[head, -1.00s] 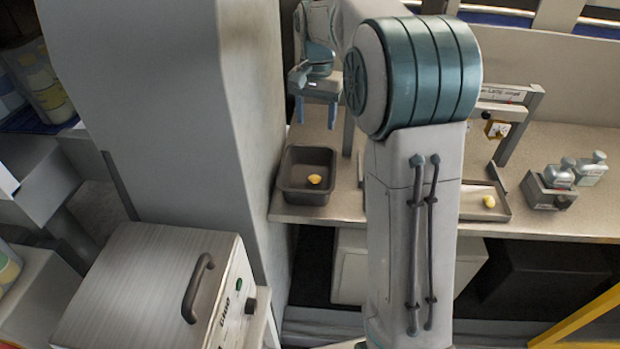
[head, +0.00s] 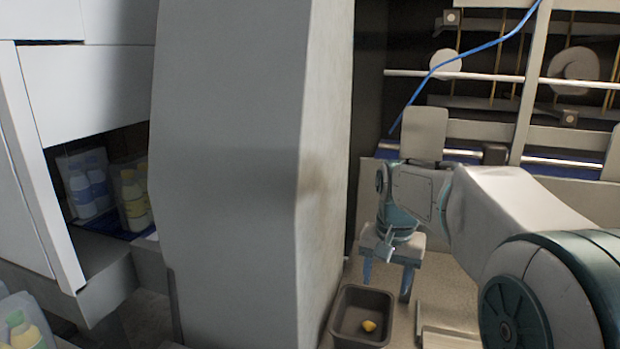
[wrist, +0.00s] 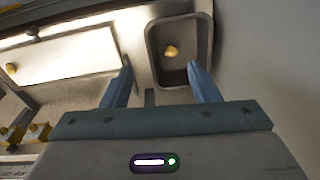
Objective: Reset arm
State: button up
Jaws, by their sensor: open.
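My gripper (head: 388,283) hangs over the counter beside the grey column, above and near a dark grey tray. Its blue fingers are apart with nothing between them; they show in the wrist view too (wrist: 160,78). The tray (head: 338,322) holds one small yellow piece (head: 369,326). In the wrist view the tray (wrist: 152,50) lies beyond the fingertips, with the yellow piece (wrist: 171,51) inside it.
A large grey column (head: 240,170) stands close to the left of my arm. Bottles (head: 135,200) sit in an opening at left. Rails and a blue cable (head: 460,60) are behind. A bright panel (wrist: 65,58) lies beside the tray in the wrist view.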

jog(key=s+f+n+t, duration=0.1)
jog(key=s+f+n, duration=0.1)
jog(key=s, duration=0.7)
jog(key=s+f+n+t, duration=0.1)
jog(key=s+f, duration=0.3)
jog(key=s, duration=0.6)
jog(key=shift+s+f+n, duration=0.2)
jog(key=shift+f+n, duration=0.1)
jog(key=shift+n, duration=0.5)
jog(key=shift+a, duration=0.15)
